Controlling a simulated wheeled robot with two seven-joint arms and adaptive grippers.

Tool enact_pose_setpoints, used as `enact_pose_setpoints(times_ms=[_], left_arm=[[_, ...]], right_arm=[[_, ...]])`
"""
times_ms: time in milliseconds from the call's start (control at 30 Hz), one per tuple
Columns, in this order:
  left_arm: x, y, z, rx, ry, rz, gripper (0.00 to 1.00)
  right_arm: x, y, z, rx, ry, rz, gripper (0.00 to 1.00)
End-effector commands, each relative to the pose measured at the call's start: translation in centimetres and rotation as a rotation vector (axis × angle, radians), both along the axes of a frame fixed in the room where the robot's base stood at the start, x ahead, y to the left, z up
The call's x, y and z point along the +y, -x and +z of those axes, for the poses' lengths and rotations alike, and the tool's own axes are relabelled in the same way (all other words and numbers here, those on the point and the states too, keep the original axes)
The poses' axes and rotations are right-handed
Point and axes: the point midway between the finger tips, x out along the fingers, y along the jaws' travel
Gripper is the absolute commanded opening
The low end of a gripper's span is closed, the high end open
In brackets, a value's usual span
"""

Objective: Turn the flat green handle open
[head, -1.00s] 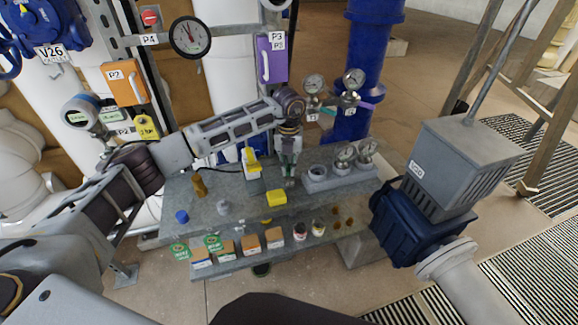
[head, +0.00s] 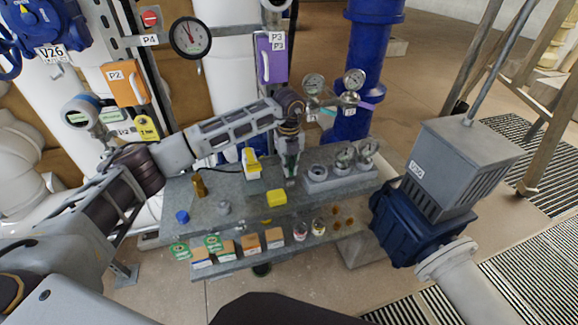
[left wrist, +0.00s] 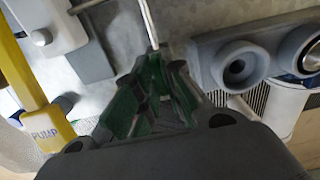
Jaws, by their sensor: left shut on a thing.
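My left gripper (head: 290,174) reaches down over the grey workbench (head: 225,180), near its middle. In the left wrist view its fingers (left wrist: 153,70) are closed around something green. I take this to be the flat green handle (left wrist: 155,88), but the dark green inner faces of the fingers make its outline hard to tell. A thin pale rod (left wrist: 147,22) runs away from the fingertips. The gripper body hides the near part of the handle, and in the head view the fingers cover it. My right gripper is not in view.
A yellow block (head: 276,197) and a yellow-handled pump item (head: 251,162) stand left of the gripper; the latter's yellow arm (left wrist: 25,85) also shows in the left wrist view. A grey socket block (head: 318,183) is close on the right.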

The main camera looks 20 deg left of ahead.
Motion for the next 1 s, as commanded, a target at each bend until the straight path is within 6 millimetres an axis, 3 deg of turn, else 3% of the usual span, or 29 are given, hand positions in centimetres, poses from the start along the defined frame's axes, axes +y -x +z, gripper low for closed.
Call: enact_pose_setpoints(times_ms=[167,200,367,767,1000], left_arm=[[0.0,-0.1,0.2,-0.003,0.001,0.002,0.00],[0.0,-0.1,0.2,-0.003,0.001,0.002,0.13],[0.0,-0.1,0.1,-0.003,0.000,0.001,0.32],[0.0,0.0,0.2,-0.001,0.000,0.000,0.32],[0.0,-0.1,1.9,-0.003,0.001,0.000,0.32]], right_arm=[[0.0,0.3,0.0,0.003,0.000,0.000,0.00],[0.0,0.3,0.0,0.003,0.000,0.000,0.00],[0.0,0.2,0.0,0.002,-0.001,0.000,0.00],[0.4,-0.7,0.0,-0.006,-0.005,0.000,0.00],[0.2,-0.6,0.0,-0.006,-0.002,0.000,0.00]])
